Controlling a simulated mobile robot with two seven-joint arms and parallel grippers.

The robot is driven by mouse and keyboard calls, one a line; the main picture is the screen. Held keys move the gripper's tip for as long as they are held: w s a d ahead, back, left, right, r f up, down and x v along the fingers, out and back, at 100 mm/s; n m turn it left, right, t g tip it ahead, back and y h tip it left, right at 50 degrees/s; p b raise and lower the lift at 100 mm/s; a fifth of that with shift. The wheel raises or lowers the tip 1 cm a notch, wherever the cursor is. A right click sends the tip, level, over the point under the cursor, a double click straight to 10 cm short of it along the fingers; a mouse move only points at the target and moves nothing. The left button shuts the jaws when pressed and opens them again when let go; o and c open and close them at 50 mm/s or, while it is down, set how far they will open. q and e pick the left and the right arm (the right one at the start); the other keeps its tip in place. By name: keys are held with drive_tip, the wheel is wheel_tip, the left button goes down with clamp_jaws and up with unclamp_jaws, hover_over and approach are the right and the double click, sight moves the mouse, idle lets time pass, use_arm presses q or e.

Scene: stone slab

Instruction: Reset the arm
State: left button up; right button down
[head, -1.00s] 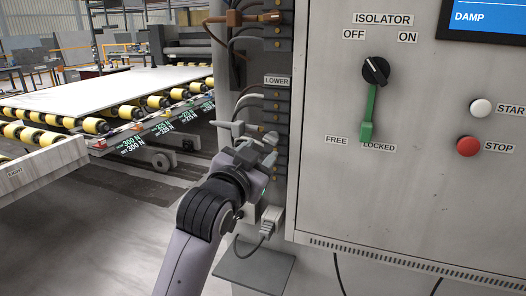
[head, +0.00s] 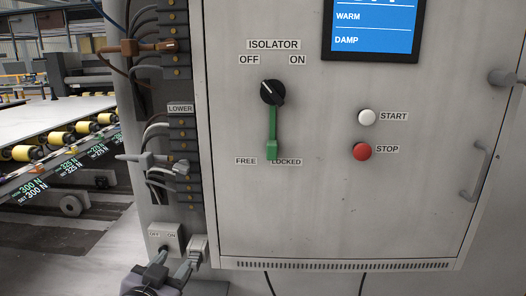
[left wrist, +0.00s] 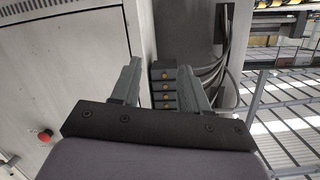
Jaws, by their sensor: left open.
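My left gripper (head: 174,259) is at the bottom of the head view, below and in front of the OFF/ON switch box (head: 164,238) and beside the grey plug (head: 198,249). Its two fingers are apart with nothing between them. In the left wrist view the fingers of my left gripper (left wrist: 176,86) are spread, with part of a terminal strip (left wrist: 165,88) seen beyond the gap. Most of my left arm is below the head view. My right gripper is not in view.
A grey cabinet (head: 320,205) carries an isolator knob (head: 272,92), a green lever (head: 272,130), a START button (head: 367,117) and a STOP button (head: 362,152). Cables and a grey connector (head: 148,160) stick out at the LOWER terminal strip. A roller conveyor (head: 60,142) stands at the left.

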use_arm(q)
drive_tip(key=s+a+f+n+g, duration=0.1)
drive_tip(key=s+f+g, duration=0.4)
drive_tip(key=s+f, duration=1.8)
wheel_tip(320, 180, down, 2)
drive_tip(key=shift+a+f+n+h, duration=0.1)
drive_tip(key=shift+a+n+h, duration=0.05)
drive_tip(key=shift+n+h, duration=0.2)
